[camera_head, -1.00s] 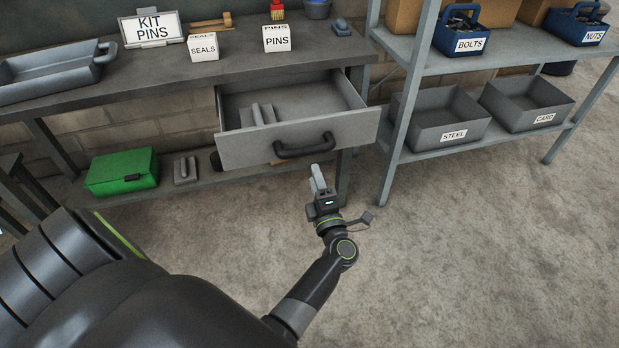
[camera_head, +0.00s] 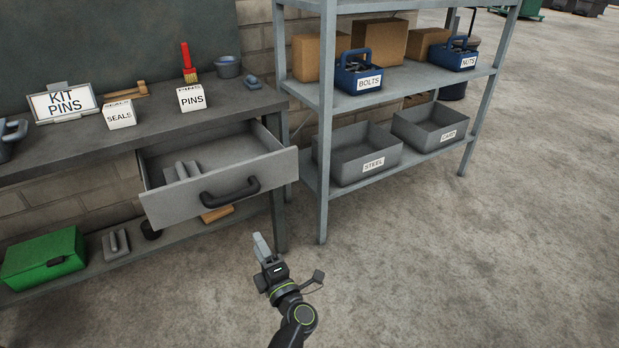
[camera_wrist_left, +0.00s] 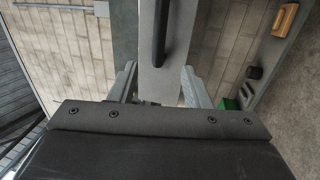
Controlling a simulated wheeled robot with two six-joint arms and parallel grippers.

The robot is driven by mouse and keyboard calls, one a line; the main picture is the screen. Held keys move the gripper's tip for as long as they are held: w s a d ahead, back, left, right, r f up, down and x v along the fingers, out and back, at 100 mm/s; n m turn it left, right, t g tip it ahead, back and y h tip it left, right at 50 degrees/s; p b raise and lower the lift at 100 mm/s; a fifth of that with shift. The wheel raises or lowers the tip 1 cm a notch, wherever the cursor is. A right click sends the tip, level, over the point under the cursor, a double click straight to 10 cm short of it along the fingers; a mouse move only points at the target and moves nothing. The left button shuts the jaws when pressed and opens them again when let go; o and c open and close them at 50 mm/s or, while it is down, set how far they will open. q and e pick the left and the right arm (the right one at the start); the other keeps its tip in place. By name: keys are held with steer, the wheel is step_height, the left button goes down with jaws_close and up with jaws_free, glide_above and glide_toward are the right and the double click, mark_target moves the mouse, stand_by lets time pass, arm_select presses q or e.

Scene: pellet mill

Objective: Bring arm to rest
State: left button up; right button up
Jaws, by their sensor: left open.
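My left gripper (camera_head: 262,250) is in the lower middle of the head view, in front of and below the open drawer (camera_head: 172,207). Its jaws are open, and nothing shows between them in the head view. In the left wrist view the two fingers (camera_wrist_left: 157,88) stand apart, with the drawer front (camera_wrist_left: 172,55) and its dark handle (camera_wrist_left: 160,30) beyond them. I cannot see contact with the handle (camera_head: 230,190). The drawer is pulled out and holds a grey handled object (camera_head: 181,171). My right gripper is in neither view.
The workbench (camera_head: 60,150) carries a KIT PINS sign (camera_head: 62,102), a SEALS box (camera_head: 119,115) and a PINS box (camera_head: 191,98). A green case (camera_head: 42,260) is on the lower shelf. The shelving rack (camera_head: 325,130) stands to the right. The floor (camera_head: 450,260) is clear.

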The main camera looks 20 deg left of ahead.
arm_select(q)
steer(key=s+d+f+m+h+p, duration=0.1)
steer(key=s+f+m+h+p, duration=0.1)
steer(key=s+f+m+h, duration=0.35)
steer(key=s+d+f+m+h+p, duration=0.1)
steer(key=s+f+m+h, duration=0.15)
steer(key=f+m, duration=0.6)
steer(key=s+d+f+m+h+p, duration=0.25)
steer(key=f+m+h, duration=0.25)
steer(key=f, duration=0.5)
steer(key=s+a+f+m+g+p, duration=0.1)
steer(key=s+f+g, duration=0.3)
steer(key=s, duration=0.7)
steer(key=s+a+f+m+g+p, duration=0.1)
steer(key=s+a+f+m+g, duration=0.2)
steer(key=s, duration=0.9)
steer(key=s+a+f+m+g+h+p, duration=0.1)
steer(key=s+a+f+m+g, duration=0.2)
steer(key=s, duration=0.9)
step_height(320, 180, down, 3)
steer(key=shift+f+m+g, duration=0.1)
steer(key=shift+m+g, duration=0.6)
steer(key=shift+g, duration=0.3)
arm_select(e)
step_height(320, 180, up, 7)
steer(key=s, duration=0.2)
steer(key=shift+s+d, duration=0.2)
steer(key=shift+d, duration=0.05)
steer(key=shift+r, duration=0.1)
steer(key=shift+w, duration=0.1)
